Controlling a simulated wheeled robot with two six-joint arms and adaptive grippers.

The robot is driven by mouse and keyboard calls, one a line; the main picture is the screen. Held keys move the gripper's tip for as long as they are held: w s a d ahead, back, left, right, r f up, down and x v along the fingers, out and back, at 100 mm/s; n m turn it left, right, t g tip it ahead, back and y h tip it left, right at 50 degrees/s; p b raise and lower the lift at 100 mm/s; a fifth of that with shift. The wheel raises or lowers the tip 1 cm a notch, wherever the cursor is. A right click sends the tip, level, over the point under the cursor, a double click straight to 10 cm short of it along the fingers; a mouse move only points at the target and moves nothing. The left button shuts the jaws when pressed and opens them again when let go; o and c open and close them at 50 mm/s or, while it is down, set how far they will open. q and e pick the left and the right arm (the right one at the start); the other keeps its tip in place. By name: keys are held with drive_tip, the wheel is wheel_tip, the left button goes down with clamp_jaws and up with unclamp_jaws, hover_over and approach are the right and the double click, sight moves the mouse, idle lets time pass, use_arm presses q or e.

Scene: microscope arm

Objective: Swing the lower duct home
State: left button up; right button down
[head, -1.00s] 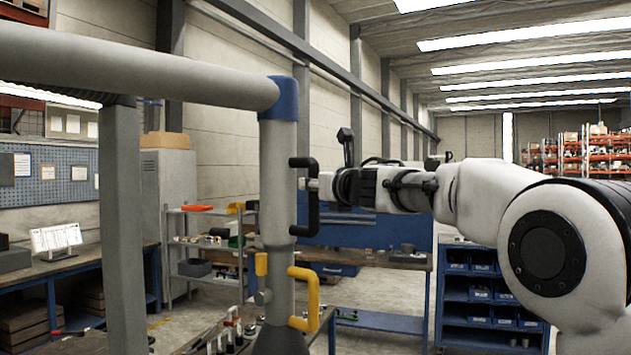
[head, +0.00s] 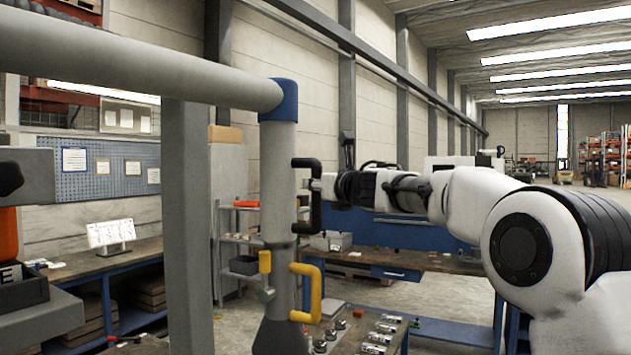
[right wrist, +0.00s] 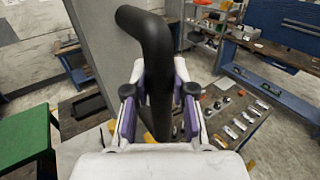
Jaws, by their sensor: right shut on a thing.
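The duct is a grey tube with a long horizontal upper arm (head: 130,62), a blue elbow collar (head: 279,100) and a hanging lower section (head: 278,190). A black handle (head: 314,196) sticks out from the right side of the lower section. A yellow handle (head: 308,292) sits below it, with nothing holding it. My right gripper (head: 314,186) comes in from the right and is at the black handle. In the right wrist view my gripper (right wrist: 160,100) is shut around the black handle (right wrist: 152,50), with purple pads on both sides. My left gripper is not in view.
A grey post (head: 187,220) stands left of the lower section. A workbench (head: 390,258) and a low table with small parts (head: 365,335) lie behind and below. A dark machine with an orange part (head: 25,240) is at the left edge. Open floor (head: 450,300) shows at right.

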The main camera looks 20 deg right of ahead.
drive_tip(key=shift+w+a+f, duration=0.2)
drive_tip(key=shift+w+a, duration=0.05)
drive_tip(key=shift+w, duration=0.2)
drive_tip(key=shift+s, duration=0.1)
drive_tip(key=c, duration=1.2)
unclamp_jaws()
drive_tip(key=shift+c, duration=0.2)
drive_tip(key=o, duration=0.3)
drive_tip(key=shift+r, duration=0.1)
